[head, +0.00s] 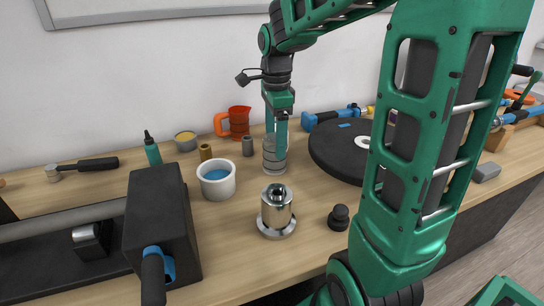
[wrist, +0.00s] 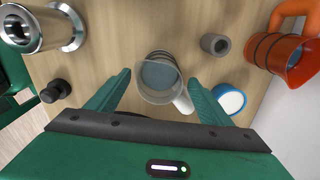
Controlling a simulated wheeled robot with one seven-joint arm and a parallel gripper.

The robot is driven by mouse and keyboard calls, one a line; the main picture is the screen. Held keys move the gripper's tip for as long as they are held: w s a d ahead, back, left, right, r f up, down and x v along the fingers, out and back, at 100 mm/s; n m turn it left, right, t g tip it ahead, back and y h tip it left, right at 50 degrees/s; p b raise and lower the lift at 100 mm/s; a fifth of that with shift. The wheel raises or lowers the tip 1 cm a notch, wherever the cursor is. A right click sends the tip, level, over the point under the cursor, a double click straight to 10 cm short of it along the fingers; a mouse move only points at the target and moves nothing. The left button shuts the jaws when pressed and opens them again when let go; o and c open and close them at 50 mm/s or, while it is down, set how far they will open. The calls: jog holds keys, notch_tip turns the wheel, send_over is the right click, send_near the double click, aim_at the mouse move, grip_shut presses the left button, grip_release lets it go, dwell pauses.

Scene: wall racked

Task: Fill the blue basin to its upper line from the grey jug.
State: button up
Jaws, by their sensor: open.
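A see-through greyish jug (head: 274,162) with rings around it stands upright on the bench under my gripper (head: 278,122). The wrist view shows the jug (wrist: 160,78) from above, with grey-blue liquid inside and a pale handle at its lower right. My gripper (wrist: 160,82) is open, with one finger on each side of the jug; I cannot tell if they touch it. A white-walled round pot (head: 216,190) holding blue liquid stands left of the jug; I see no clearly blue-walled basin in the head view. No fill line is readable on it.
A chrome canister (head: 276,212) and a black knob (head: 339,217) stand in front. A grey cylinder (head: 248,146) and orange jug (head: 238,122) stand behind. A black disc (head: 345,152) lies right. A small blue-rimmed round thing (wrist: 230,98) is near the right finger.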

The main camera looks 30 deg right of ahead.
jog(key=shift+f, duration=2.75)
jog(key=c, duration=1.4)
jog(key=shift+r, duration=0.15)
notch_tip(320, 180, up, 4)
jog(key=shift+w+f, duration=0.1)
jog(key=s+a+r, duration=0.2)
jog(key=a, duration=0.1)
jog(key=s+a+r, duration=0.2)
jog(key=a, duration=0.1)
jog(key=s+a+r, duration=0.2)
jog(key=a+r, duration=0.1)
jog(key=shift+s+a, duration=0.25)
jog(key=shift+s, duration=0.15)
